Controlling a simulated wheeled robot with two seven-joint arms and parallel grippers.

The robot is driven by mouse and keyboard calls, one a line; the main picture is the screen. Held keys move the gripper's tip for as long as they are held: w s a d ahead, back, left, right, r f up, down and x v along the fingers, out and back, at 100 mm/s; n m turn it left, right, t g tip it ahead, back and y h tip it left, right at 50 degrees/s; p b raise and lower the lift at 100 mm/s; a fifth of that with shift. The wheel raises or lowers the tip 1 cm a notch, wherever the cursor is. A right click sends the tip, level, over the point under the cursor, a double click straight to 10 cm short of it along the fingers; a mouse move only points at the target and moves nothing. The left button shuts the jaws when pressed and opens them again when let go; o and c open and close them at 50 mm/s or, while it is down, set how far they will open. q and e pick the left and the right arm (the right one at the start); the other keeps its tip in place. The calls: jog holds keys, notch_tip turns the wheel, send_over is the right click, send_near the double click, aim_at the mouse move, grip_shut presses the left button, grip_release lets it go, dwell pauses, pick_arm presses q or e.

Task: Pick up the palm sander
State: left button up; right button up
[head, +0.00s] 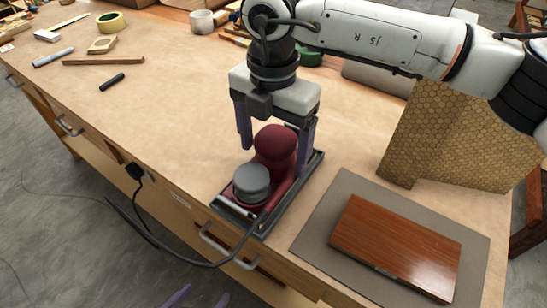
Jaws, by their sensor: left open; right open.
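The palm sander (276,143) has a dark red rounded body and a grey round knob (252,184) at its near end. It sits in a shallow dark tray (313,166) near the bench's front edge. My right gripper (275,155) points down over it, open, with one purple finger on each side of the red body. Whether the fingers touch the body I cannot tell. My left gripper (200,299) shows only as two purple fingertips, apart and empty, at the bottom edge, in front of the bench.
A black cord (180,257) hangs from the tray's near end along the bench front to a plug (134,171). Right of the tray, a glossy brown wood panel (395,246) lies on a grey mat (322,213). A honeycomb-patterned block (450,140) stands behind.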

jog(key=shift+f, duration=0.9)
jog(key=c, duration=1.4)
jog(key=shift+w+r, duration=0.15)
jog(key=shift+c, duration=0.5)
